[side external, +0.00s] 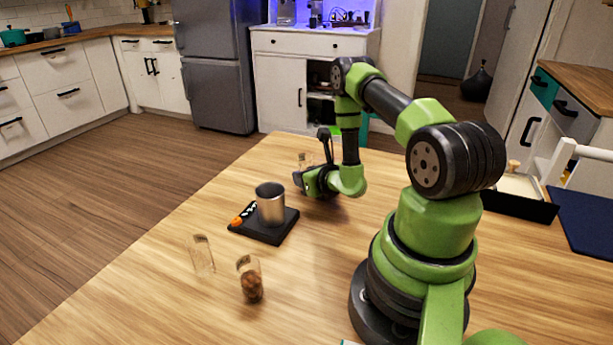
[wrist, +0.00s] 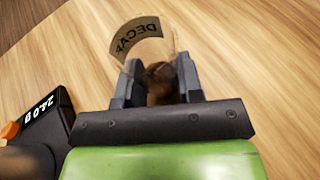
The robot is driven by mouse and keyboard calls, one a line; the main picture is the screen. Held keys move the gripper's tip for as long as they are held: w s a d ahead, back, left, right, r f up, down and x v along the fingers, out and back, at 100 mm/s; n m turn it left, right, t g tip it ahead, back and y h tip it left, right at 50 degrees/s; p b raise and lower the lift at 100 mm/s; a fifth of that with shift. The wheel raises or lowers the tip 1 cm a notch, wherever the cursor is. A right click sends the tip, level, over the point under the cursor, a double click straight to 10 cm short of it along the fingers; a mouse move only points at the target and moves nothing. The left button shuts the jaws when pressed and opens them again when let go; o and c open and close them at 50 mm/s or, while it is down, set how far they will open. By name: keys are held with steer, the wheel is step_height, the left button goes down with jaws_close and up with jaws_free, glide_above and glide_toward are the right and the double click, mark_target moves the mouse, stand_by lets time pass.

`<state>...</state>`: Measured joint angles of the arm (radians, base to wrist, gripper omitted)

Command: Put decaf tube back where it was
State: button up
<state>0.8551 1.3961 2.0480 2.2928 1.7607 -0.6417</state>
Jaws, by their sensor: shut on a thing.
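The decaf tube (wrist: 142,38) is a clear tube with a tan label reading DECAF and brown contents low in it. In the wrist view my gripper (wrist: 160,82) is shut on its lower part. In the side external view my gripper (side external: 307,181) is at the far part of the table, beyond and right of the scale, and only the tube's top (side external: 305,158) shows above it. The tube looks about upright. I cannot tell whether its bottom touches the table.
A clear tube (side external: 201,255) and a tube with brown contents (side external: 250,280) stand nearer the camera. A dark tray (side external: 520,205) is at right.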

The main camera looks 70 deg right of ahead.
steer(key=shift+f, duration=0.1)
steer(key=o, duration=0.5)
steer(key=shift+f, duration=0.1)
steer(key=o, duration=0.4)
